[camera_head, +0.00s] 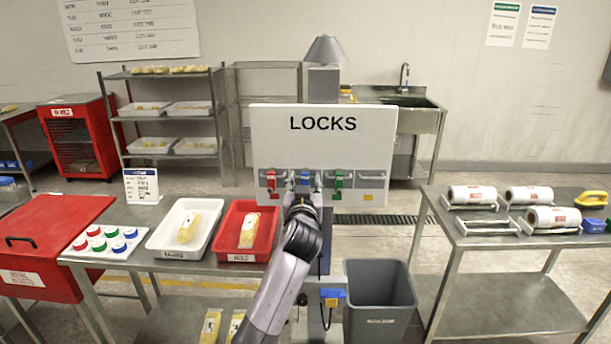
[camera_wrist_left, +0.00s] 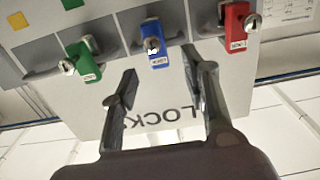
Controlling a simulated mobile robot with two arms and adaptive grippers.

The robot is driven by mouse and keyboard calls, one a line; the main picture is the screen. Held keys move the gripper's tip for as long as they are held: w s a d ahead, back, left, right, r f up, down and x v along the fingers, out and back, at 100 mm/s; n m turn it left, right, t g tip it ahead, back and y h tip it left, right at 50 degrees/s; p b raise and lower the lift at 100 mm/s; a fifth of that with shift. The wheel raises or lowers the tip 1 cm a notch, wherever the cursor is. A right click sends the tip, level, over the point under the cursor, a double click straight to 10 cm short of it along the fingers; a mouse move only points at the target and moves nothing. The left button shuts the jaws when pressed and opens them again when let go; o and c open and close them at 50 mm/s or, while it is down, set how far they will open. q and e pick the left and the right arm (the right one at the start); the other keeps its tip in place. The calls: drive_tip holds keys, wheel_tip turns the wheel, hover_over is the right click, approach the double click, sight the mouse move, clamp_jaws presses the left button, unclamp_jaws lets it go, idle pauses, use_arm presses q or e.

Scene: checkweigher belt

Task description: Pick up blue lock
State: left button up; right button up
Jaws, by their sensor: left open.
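The blue lock (camera_wrist_left: 154,43) hangs on a hook of the white LOCKS board, between the green lock (camera_wrist_left: 82,60) and the red lock (camera_wrist_left: 236,25) in the left wrist view. In the head view the blue lock (camera_head: 305,177) shows just above my left gripper (camera_head: 301,203), partly covered by it. In the left wrist view my left gripper (camera_wrist_left: 162,72) is open, with its two fingers apart and nothing between them. The fingers point at the blue lock, and I see no contact. My right gripper is in neither view.
The LOCKS board (camera_head: 270,140) carries the red and green locks close beside the blue one. A grey bin (camera_head: 378,300) stands below right. A red tray (camera_head: 227,253) and a white tray (camera_head: 161,240) rest on the left table. Rolls (camera_head: 472,194) lie on the right table.

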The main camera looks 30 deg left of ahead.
sight(305, 179)
use_arm(q)
drive_tip(key=shift+x, duration=1.4)
